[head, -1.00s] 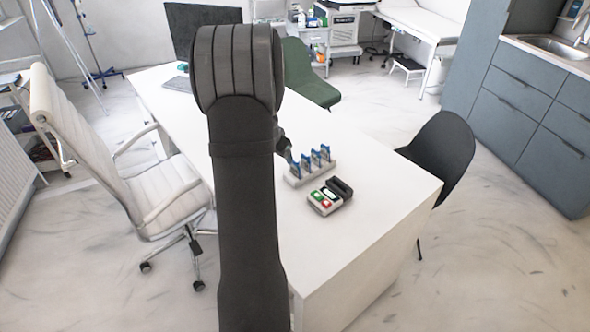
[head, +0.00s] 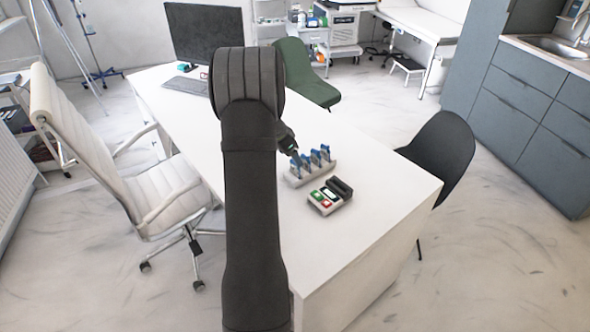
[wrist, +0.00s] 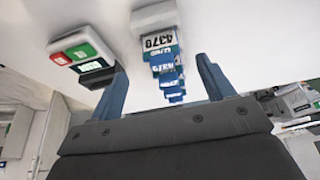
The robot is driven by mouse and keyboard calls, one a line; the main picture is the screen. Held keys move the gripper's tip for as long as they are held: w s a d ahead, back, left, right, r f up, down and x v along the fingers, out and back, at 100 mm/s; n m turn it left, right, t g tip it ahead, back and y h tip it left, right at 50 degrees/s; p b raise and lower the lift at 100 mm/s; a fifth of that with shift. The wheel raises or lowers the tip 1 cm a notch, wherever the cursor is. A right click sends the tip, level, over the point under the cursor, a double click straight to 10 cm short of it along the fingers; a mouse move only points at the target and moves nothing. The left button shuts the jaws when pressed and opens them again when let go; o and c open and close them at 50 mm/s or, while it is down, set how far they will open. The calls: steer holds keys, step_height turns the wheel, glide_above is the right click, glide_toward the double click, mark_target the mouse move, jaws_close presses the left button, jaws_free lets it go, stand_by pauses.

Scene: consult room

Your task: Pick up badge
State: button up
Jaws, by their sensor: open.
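Several blue and white badges (head: 315,157) stand upright in a row in a pale rack (head: 297,184) on the white desk. In the wrist view the badges (wrist: 162,58) line up one behind another, the nearest to the rack's visible end showing "4370", and the rack (wrist: 152,17) is at the top. My gripper (wrist: 163,64) is open, with its two blue fingers apart on either side of the badge row in the picture. No contact shows. In the head view my gripper (head: 289,146) is at the far left end of the row, its fingertips hard to make out.
A small device with green and red keys (head: 325,199) sits close in front of the rack. The white desk (head: 380,205) has free room to its right. A monitor (head: 205,33) and keyboard (head: 186,86) are at the back. A black chair (head: 445,150) stands beside the desk.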

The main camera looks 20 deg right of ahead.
mark_target(295, 170)
steer(key=shift+x, duration=3.45)
steer(key=shift+r, duration=0.1)
steer(key=c, duration=1)
